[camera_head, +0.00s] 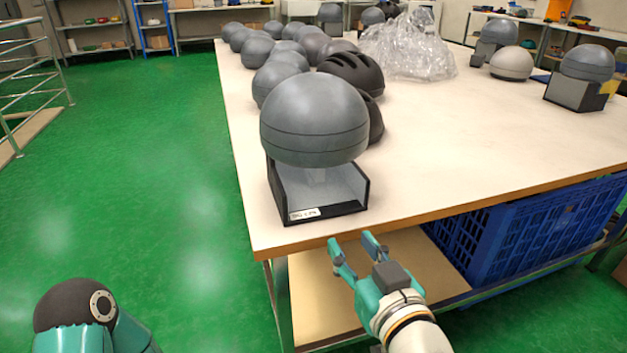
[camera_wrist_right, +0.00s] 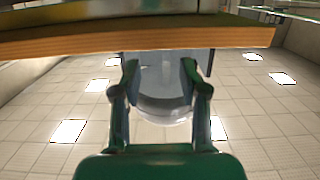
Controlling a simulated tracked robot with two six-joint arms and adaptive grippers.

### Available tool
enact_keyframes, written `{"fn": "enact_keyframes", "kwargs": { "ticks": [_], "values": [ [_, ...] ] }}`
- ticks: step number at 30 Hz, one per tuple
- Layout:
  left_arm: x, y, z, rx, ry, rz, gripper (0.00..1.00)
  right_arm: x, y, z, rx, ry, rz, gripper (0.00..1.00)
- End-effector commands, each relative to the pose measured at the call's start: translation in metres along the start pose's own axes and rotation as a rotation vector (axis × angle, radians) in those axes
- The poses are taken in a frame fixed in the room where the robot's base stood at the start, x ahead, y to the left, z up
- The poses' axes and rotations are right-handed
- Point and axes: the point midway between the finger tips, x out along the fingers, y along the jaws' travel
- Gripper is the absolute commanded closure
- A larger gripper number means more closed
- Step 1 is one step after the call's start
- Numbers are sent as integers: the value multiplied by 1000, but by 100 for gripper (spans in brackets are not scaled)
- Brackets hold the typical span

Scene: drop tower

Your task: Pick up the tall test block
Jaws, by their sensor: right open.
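I cannot make out a thing that is clearly the tall test block. The nearest thing on the table is a grey dome (camera_head: 315,118) above a black open-fronted holder (camera_head: 325,212) with a white label, at the table's near left corner. My right gripper (camera_head: 351,240) is open and empty, just in front of the table's near edge and below the holder. In the right wrist view, my open fingers (camera_wrist_right: 160,72) frame the dome (camera_wrist_right: 163,105), which looks upside down there. Only part of my left arm shows at lower left; its gripper is out of view.
The white table (camera_head: 470,140) has a wooden edge. Several grey domes and a dark vented helmet (camera_head: 352,72) stand along its left side. Clear plastic wrap (camera_head: 410,45) lies at the back. A blue crate (camera_head: 540,235) sits underneath. The table's middle is clear.

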Motion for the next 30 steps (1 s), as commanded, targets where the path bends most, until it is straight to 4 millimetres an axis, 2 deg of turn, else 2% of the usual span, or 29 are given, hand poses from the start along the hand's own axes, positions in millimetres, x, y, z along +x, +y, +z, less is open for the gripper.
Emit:
{"fn": "enact_keyframes", "kwargs": {
  "ticks": [1,3,5,8,11,21,24,30],
  "values": [
    [1,0,0,0,1,0,60,-10,-3,-18,-1,47,-3,57],
    [1,0,0,1,1,0,60,-19,-4,-34,-4,89,-1,57],
    [2,0,0,1,1,0,60,-22,-4,-42,-5,112,1,57],
    [5,-2,0,1,1,0,60,-17,-4,-48,-7,126,4,57],
    [10,-4,0,0,1,0,60,-1,-3,-48,-7,123,6,57],
    [24,-8,0,0,0,0,60,69,-3,-56,-6,123,6,57],
    [25,-9,0,0,0,0,60,81,-3,-59,-6,123,5,57],
    [27,-10,0,0,0,0,60,92,-4,-60,-6,123,5,57]
  ]
}}
